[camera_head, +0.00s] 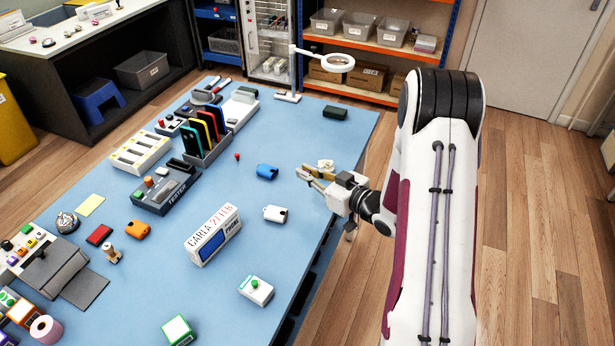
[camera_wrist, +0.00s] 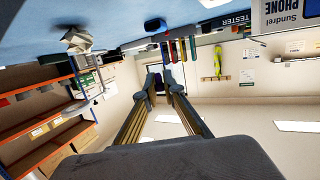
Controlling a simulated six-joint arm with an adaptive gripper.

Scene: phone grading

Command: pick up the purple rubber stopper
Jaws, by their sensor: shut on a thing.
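My gripper (camera_head: 303,176) is held over the right side of the blue table, its fingers pointing left. In the wrist view my gripper (camera_wrist: 159,84) has its fingertips close together around a small dark purple piece, the purple rubber stopper (camera_wrist: 158,82). Only a little of the stopper shows between the tips, and its shape is mostly hidden. In the head view I cannot make the stopper out at the fingertips.
A crumpled beige thing (camera_head: 325,165) shows just behind my gripper. A blue case (camera_head: 267,172) and a white case (camera_head: 275,214) lie to its left. A phone box (camera_head: 214,236) stands nearer the front. Bare blue tabletop (camera_head: 330,240) lies between them.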

